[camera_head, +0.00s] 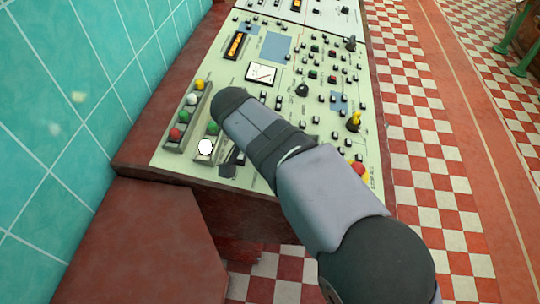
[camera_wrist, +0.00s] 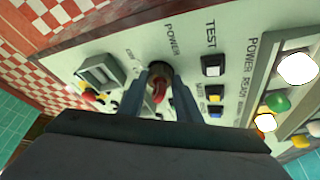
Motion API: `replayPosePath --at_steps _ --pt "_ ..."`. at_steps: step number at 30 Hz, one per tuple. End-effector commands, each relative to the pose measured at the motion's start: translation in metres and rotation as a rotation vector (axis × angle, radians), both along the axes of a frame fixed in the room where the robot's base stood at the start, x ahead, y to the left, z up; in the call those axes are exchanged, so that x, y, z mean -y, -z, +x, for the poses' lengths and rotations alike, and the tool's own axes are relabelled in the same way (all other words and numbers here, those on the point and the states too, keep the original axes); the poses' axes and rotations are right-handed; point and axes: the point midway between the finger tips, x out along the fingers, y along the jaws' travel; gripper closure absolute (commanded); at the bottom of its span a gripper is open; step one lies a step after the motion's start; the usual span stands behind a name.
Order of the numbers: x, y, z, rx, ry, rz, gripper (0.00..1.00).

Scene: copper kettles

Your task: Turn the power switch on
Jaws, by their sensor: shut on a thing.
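The power switch (camera_wrist: 158,88), a red lever in a dark round collar, sits beside the printed word POWER in the wrist view. My gripper (camera_wrist: 160,98) has a finger on either side of the lever and is shut on it. The lever's lower part is hidden between the fingers and the gripper body, so I cannot tell its setting. In the head view my arm comes from the lower right over the front of the pale control panel (camera_head: 300,150). It hides the switch there.
Coloured lamps (camera_head: 183,116) stand in strips along the panel's left, one glowing white (camera_head: 205,146). Push buttons (camera_wrist: 212,66) lie close to the switch. A red button (camera_head: 358,168) is at the front right. A tiled wall (camera_head: 85,100) bounds the left; checkered floor (camera_head: 425,150) is clear on the right.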

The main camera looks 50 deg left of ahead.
Motion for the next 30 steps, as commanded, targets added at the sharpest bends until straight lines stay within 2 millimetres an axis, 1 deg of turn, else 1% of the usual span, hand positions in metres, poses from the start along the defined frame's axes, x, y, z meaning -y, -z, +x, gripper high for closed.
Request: replayPosePath --at_steps 1,20,21,22,23,30 --pt "-0.0013 -0.0022 0.0008 0.003 0.007 0.004 0.92" --pt "-0.0012 -0.0016 0.0010 0.003 0.034 0.004 0.92" --pt "-0.0011 -0.0016 0.0010 0.003 0.034 0.004 0.60" --pt "-0.0011 -0.0016 0.0009 0.002 0.035 0.003 0.53" --pt "-0.0010 -0.0014 0.0009 0.002 0.035 0.003 0.50" --pt "-0.0006 -0.0006 0.0003 0.001 0.034 0.001 0.50"
